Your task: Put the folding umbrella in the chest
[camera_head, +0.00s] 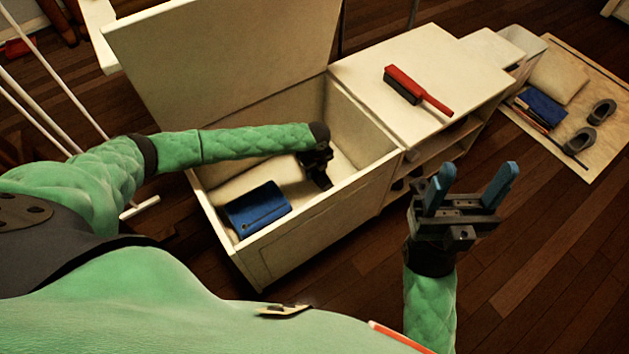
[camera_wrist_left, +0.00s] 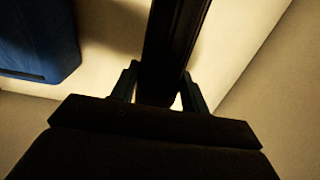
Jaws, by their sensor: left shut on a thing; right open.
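The white chest (camera_head: 305,240) stands open in the middle of the head view, its lid (camera_head: 225,45) raised behind it. My left arm reaches over the rim, and my left gripper (camera_head: 317,168) is down inside the chest's right part. In the left wrist view, my left gripper (camera_wrist_left: 160,85) is shut on a long black object, which looks like the folding umbrella (camera_wrist_left: 172,40). In the head view the umbrella is hard to tell from the dark gripper. I cannot tell whether it touches the chest floor. My right gripper (camera_head: 473,182) is open and empty, outside the chest.
A blue folded item (camera_head: 258,208) lies in the chest's left part; it also shows in the left wrist view (camera_wrist_left: 38,40). A red and black brush (camera_head: 418,90) lies on the white cabinet (camera_head: 440,60) beside the chest. Grey slippers (camera_head: 590,125) are on a mat at the right.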

